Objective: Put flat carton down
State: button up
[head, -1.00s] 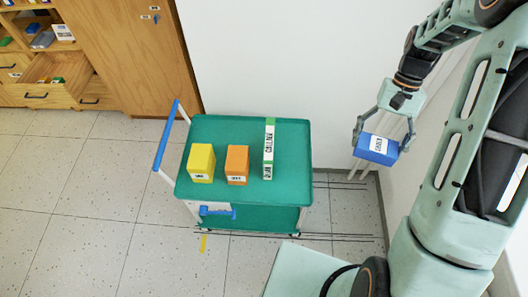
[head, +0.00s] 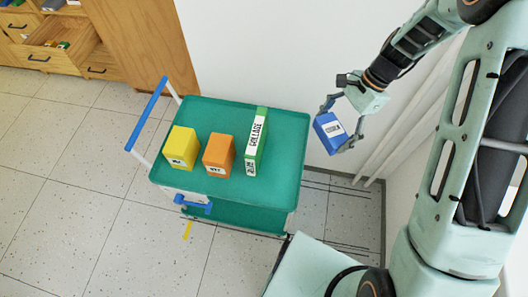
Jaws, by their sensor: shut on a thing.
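My gripper (head: 335,129) is shut on a blue box (head: 329,134) with a white label, the flat carton as far as I can tell. It holds the box tilted in the air, just past the right edge of the green cart top (head: 283,157) in the head view. The label's writing is too small to read. The box's lower side and its height above the cart cannot be told.
On the cart stand a yellow box (head: 181,147), an orange box (head: 218,154) and a green-and-white box (head: 256,142) marked COLLAGE. The cart top is bare right of them. A wooden cabinet (head: 136,43) with an open drawer (head: 62,45) is at the upper left.

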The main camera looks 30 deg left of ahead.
jog(key=s+a+f+m+t+y+b, duration=0.1)
jog(key=s+a+f+m+b, duration=0.1)
jog(key=a+f+m+b, duration=0.35)
jog(key=m+t+b, duration=0.3)
jog(key=m, duration=0.3)
send_over(278, 165)
jog(key=d, duration=0.2)
notch_tip(278, 165, down, 6)
jog(key=shift+y, duration=0.4)
notch_tip(278, 165, down, 10)
jog(key=b, duration=0.5)
jog(key=shift+a+f, duration=0.15)
jog(key=shift+f+b, duration=0.15)
jog(key=shift+b, duration=0.3)
jog(key=o, duration=1.3)
jog(key=shift+s, duration=0.1)
